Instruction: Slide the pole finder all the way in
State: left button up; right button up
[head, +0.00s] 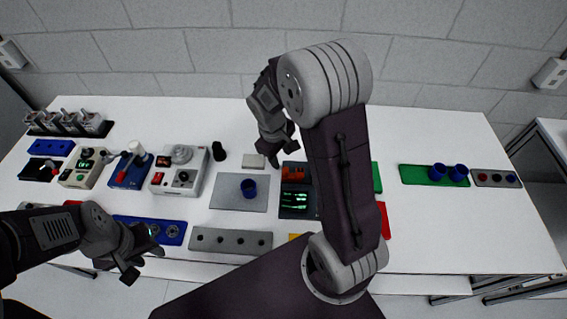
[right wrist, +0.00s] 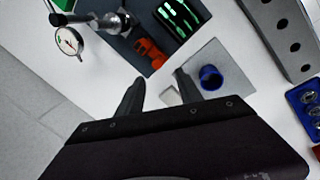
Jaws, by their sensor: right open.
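I cannot tell for sure which piece is the pole finder. A dark panel (head: 286,213) with glowing green strips (head: 294,200) and an orange-red part (head: 295,172) lies mid-table. The orange-red part (right wrist: 150,53) and green strips (right wrist: 178,18) also show in the right wrist view. A small pale block (head: 254,161) lies behind a grey plate (head: 225,190) bearing a blue ring-like cup (head: 249,187). My right gripper (head: 282,157) is open and empty above the table near the pale block and orange-red part. My left gripper (head: 143,266) looks open and empty at the front left.
Several instrument boxes (head: 180,178) fill the left side. A grey strip with holes (head: 230,241) and a blue tray (head: 150,236) lie in front. A dial gauge (right wrist: 69,40) stands near the dark panel. A green plate with blue cups (head: 437,173) is at right; the front right is clear.

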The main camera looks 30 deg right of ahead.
aim_at(285, 169)
jog(key=x, duration=0.9)
jog(key=shift+w+d, duration=0.15)
jog(key=shift+w, duration=0.05)
jog(key=shift+s+f, duration=0.1)
jog(key=shift+f, duration=0.15)
grip_shut()
jog(key=shift+w+d, duration=0.1)
jog(key=shift+w, duration=0.1)
dwell(0.5)
